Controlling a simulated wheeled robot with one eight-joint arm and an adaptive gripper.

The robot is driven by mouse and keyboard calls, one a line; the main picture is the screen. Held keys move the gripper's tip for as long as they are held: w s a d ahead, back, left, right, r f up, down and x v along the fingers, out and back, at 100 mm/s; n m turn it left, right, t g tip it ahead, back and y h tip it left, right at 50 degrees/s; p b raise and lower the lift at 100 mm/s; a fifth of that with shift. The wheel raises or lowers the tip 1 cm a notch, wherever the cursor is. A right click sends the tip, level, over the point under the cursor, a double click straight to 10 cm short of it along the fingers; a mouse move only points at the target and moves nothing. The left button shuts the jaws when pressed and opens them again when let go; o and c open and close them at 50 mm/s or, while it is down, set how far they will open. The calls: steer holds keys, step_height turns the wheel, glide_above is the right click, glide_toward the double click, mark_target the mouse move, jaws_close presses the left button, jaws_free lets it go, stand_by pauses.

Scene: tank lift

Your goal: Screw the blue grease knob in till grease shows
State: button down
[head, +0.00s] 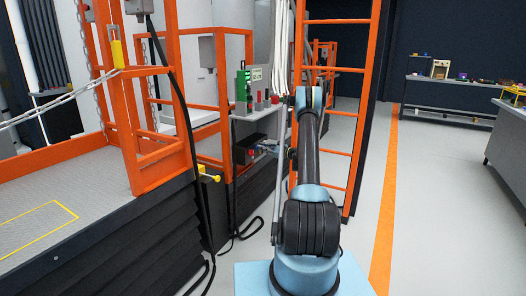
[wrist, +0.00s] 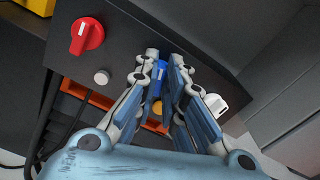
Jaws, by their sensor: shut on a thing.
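The blue grease knob (wrist: 157,78) shows as a narrow strip between my fingers in the wrist view, at the front of a dark box. My gripper (wrist: 163,62) is shut on it, with one finger on each side. The fingers hide most of the knob and its seat. A small yellow-orange patch (wrist: 156,106) shows just below the blue; I cannot tell whether it is grease or a part. In the head view my arm reaches to the dark box (head: 243,150), and the knob cannot be made out.
On the box are a red rotary switch (wrist: 86,36), a pale round button (wrist: 102,76) and a white fitting (wrist: 215,103). A grey shelf (head: 250,114) with small items sits above the box. An orange ladder (head: 340,110) stands close right of my arm. Dark cables hang at left.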

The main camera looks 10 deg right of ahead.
steer(key=shift+n, duration=0.7)
steer(key=c, duration=1.7)
jaws_free()
steer(key=shift+s, duration=0.1)
steer(key=v, duration=1.1)
steer(key=shift+s+d+f, duration=0.1)
steer(key=shift+s+d, duration=0.1)
steer(key=shift+d, duration=0.15)
